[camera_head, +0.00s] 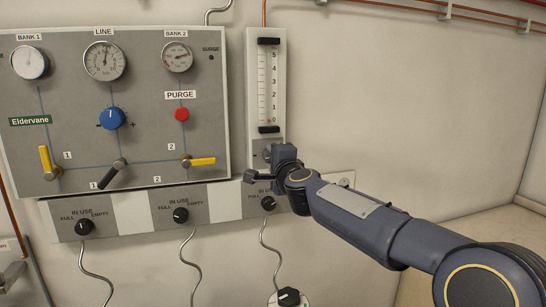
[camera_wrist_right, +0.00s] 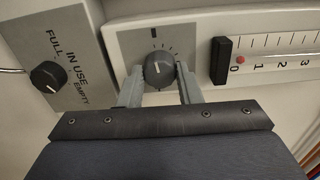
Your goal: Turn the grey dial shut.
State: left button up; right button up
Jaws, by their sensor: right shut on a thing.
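The grey dial (camera_wrist_right: 160,69) sits on the flowmeter's light panel, just beyond the zero end of the scale, in the right wrist view. It is round with a white pointer line, and tick marks are printed beside it. My right gripper (camera_wrist_right: 159,86) has one finger on each side of the dial and is shut on it. In the head view my right gripper (camera_head: 262,162) is at the foot of the flowmeter (camera_head: 262,85) and mostly hides the dial. The red float (camera_wrist_right: 240,60) is by the 0 mark. My left gripper is not in view.
Left of the flowmeter is a grey gas panel (camera_head: 60,100) with gauges, a blue knob (camera_head: 111,118), a red purge button (camera_head: 182,114) and yellow levers (camera_head: 200,162). Below are black IN USE knobs (camera_head: 181,215); one (camera_wrist_right: 48,75) is near my gripper.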

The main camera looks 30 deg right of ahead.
jog(key=shift+f+n, duration=0.1)
jog(key=shift+n, duration=0.2)
jog(key=o, duration=1)
jog(key=v, duration=0.7)
jog(key=shift+s+a, duration=0.1)
jog(key=shift+s, duration=0.3)
